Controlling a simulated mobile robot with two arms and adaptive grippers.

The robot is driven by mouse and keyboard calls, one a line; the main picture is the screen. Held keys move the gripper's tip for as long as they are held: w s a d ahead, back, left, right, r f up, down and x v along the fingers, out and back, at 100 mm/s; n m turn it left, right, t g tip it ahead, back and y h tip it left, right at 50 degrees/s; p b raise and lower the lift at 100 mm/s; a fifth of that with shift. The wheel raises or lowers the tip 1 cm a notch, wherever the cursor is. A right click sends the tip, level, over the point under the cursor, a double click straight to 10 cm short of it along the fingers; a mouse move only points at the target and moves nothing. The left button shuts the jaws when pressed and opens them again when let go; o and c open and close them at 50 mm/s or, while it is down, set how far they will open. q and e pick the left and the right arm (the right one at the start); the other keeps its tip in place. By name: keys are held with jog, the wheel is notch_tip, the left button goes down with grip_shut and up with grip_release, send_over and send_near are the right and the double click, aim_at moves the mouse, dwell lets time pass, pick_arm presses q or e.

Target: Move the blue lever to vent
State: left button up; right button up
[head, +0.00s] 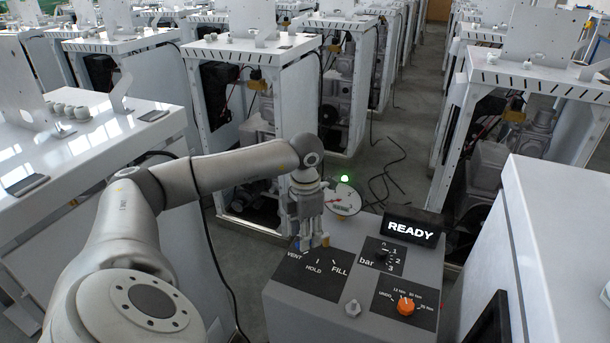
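The grey control box (310,306) has a black plate (312,279) marked VENT, HOLD and FILL. My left gripper (312,241) points down at the back edge of this plate, close to the VENT and HOLD side. My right gripper is out of view.
A lit READY display (411,231), a bar selector (382,256), an orange knob (405,306) and a metal toggle (352,308) are on the box. A round gauge (343,200) with a green lamp (344,178) stands behind the gripper. White machine frames surround the box.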

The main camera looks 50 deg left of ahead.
pick_arm(q)
notch_tip(320, 180, up, 11)
jog(key=shift+f, duration=0.15)
dwell(0.7)
